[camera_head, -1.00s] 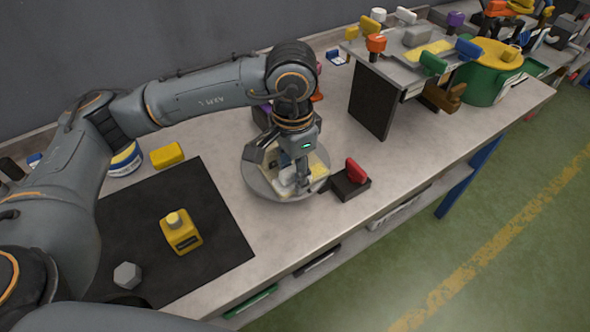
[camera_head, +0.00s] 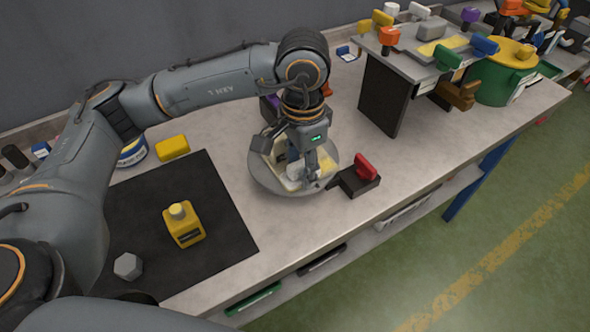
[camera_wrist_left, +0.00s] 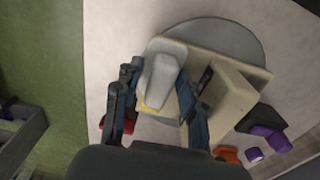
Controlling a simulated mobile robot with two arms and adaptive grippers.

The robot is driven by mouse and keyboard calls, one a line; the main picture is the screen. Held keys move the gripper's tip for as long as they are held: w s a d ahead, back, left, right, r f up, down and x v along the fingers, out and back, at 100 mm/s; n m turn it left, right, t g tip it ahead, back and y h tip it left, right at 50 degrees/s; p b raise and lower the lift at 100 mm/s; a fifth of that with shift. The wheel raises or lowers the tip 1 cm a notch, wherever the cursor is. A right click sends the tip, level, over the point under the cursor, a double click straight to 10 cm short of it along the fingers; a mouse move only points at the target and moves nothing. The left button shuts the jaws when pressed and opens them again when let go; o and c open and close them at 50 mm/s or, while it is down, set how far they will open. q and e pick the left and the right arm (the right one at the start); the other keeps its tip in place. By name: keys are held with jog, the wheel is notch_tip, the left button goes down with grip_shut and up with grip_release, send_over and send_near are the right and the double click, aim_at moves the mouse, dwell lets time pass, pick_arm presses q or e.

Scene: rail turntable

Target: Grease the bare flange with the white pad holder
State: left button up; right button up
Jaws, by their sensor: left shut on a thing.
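My left gripper (camera_wrist_left: 160,100) is shut on the white pad holder (camera_wrist_left: 163,80). In the head view my left gripper (camera_head: 306,176) points down over the grey turntable (camera_head: 262,184), which also shows in the wrist view (camera_wrist_left: 235,35). A cream workpiece with a raised block (camera_wrist_left: 222,103) and a flat plate (camera_wrist_left: 205,58) lies on the turntable. The pad holder is over the plate on the left side of the block. Some yellow shows at its lower end. I cannot tell whether its pad touches the plate. My right gripper is out of view.
A black block with a red handle (camera_head: 366,167) stands just right of the turntable. A yellow bottle (camera_head: 184,224) and a grey hexagonal piece (camera_head: 128,266) are on the black mat (camera_head: 215,205). A grey raised stand (camera_head: 392,55) with several coloured holders is at the back right.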

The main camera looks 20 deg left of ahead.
aim_at(318, 166)
pick_arm(q)
jog(key=shift+w+d+f, duration=0.15)
jog(key=shift+w+d+b, duration=0.3)
jog(key=shift+w+b, duration=0.05)
jog(key=shift+w, duration=0.05)
jog(key=shift+w+d, duration=0.15)
jog(key=shift+w, duration=0.15)
jog(key=shift+w, duration=0.1)
jog(key=shift+w+d+b, duration=0.55)
jog(key=shift+w+d, duration=0.1)
jog(key=shift+w, duration=0.05)
jog(key=shift+w+d, duration=0.1)
jog(key=shift+w+d+b, duration=0.35)
jog(key=shift+w+d, duration=0.2)
jog(key=shift+w, duration=0.15)
